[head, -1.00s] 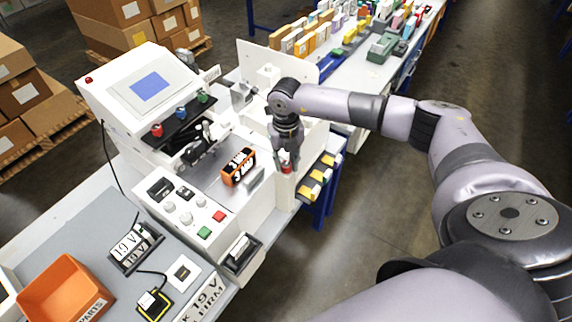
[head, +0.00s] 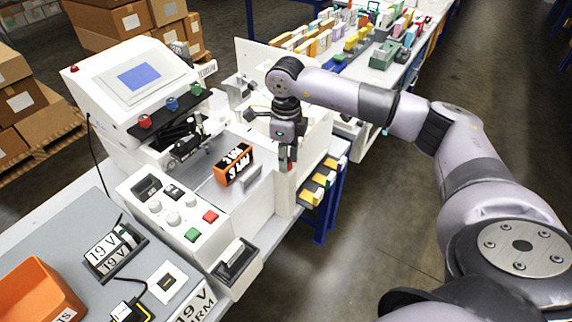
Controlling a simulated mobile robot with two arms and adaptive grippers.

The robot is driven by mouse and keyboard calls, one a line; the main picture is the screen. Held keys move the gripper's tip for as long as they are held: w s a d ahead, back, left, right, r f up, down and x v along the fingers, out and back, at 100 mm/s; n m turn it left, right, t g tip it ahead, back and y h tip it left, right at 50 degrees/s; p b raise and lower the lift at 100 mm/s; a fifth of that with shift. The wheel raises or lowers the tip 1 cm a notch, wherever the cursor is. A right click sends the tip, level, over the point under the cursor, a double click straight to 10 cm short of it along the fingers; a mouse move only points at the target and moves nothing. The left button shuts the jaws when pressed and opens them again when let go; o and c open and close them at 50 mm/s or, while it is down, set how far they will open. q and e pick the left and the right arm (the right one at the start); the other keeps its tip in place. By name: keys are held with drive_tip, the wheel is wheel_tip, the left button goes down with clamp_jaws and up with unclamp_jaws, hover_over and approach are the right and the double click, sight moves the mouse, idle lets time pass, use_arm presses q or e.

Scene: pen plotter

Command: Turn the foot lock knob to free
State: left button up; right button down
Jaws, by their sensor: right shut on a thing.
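My right gripper (head: 287,162) points down at the right side of the white plotter machine (head: 215,125). It is shut on a small part there, which I take to be the foot lock knob. The gripper mostly hides this part; only a bit of red shows at the fingers. Which way the knob points cannot be read. An orange and black block with white lettering (head: 234,165) sits on the machine bed, left of the gripper. My left gripper is not in view.
A control panel with knobs and buttons (head: 172,212) is at the machine's front. Yellow-tipped drawers (head: 318,185) are right of the gripper. An orange bin (head: 40,290) stands front left. A bench with colourful boxes (head: 350,45) is behind. The floor at right is clear.

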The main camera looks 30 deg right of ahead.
drive_tip(key=n+b, duration=0.2)
drive_tip(key=n, duration=0.1)
drive_tip(key=shift+f, duration=0.1)
drive_tip(key=shift+n+b, duration=0.55)
drive_tip(key=shift+n, duration=0.25)
drive_tip(key=c, duration=1.3)
unclamp_jaws()
drive_tip(key=shift+r, duration=0.3)
wheel_tip(320, 180, up, 12)
drive_tip(key=shift+f, duration=0.2)
